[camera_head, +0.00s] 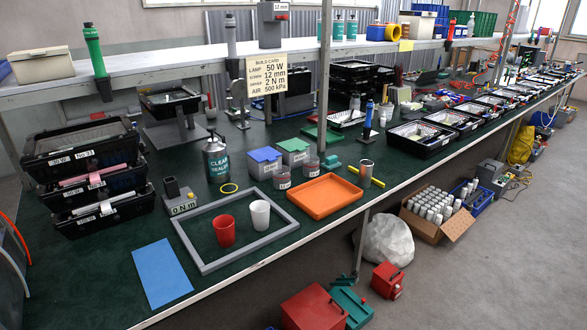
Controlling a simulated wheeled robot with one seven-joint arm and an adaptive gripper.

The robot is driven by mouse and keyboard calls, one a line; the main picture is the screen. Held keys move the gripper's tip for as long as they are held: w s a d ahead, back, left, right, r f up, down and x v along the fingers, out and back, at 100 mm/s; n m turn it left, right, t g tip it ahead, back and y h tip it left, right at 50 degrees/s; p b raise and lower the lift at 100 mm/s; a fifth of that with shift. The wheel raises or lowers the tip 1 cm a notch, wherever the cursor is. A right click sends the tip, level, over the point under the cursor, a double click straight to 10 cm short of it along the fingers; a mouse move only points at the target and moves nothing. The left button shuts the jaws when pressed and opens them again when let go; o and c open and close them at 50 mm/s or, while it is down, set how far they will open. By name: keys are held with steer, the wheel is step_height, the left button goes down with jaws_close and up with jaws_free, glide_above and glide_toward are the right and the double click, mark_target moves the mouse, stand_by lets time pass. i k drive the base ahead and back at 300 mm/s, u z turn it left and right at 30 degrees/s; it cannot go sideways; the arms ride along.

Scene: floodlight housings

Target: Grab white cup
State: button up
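The white cup (260,214) stands upright inside a grey rectangular frame on the green bench top. A red cup (224,230) stands upright just to its left, close beside it. Both cups are near the front edge of the bench. My gripper does not show in the head view, so its place relative to the white cup cannot be seen.
The grey frame (189,243) surrounds both cups. An orange tray (325,196) lies to the right, a blue mat (161,274) to the left. A shelf post (324,80) rises behind the tray.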

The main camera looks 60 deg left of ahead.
mark_target(259, 209)
steer(key=i, duration=0.95)
steer(key=u, duration=3.15)
